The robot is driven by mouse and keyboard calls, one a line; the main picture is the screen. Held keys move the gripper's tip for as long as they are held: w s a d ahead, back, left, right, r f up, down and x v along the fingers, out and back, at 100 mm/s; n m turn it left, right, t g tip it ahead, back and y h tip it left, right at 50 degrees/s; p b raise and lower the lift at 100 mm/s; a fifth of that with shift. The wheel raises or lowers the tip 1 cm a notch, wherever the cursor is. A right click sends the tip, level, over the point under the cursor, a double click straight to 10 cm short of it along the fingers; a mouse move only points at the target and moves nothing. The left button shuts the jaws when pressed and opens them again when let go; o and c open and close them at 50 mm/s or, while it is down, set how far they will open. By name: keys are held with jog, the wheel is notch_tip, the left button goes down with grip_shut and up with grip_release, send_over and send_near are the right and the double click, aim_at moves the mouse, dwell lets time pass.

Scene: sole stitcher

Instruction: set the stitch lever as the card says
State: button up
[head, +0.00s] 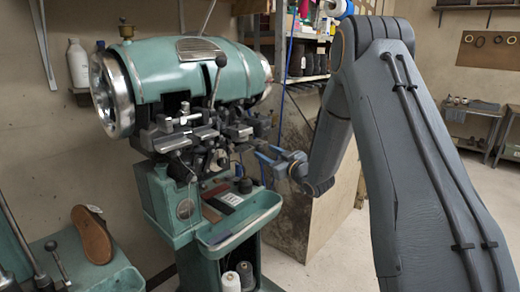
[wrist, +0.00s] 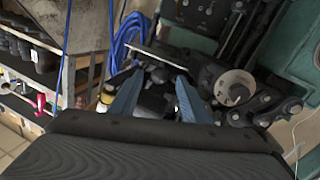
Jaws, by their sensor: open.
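The green sole stitcher (head: 190,75) stands left of centre in the head view. A metal lever (head: 215,85) with a black knob rises at its front; I cannot tell for certain that it is the stitch lever. A small pale card (head: 230,199) with a red mark lies on the machine's front ledge, its text too small to read. My gripper (head: 266,156) is open beside the machine's right side, its blue fingers pointing towards it. In the wrist view the open fingers (wrist: 157,95) are apart, with dark machine parts and a thin metal bar (wrist: 155,55) beyond them.
A pale round dial (wrist: 235,87) sits right of the fingers in the wrist view. A green tray (head: 240,220) juts out below the gripper. A brown shoe sole (head: 92,234) stands on the bench at left. Shelves (head: 305,65) stand behind; open floor lies right.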

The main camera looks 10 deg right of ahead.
aim_at(259, 147)
jog(key=shift+p+x, duration=0.6)
jog(key=shift+x, duration=2)
grip_shut()
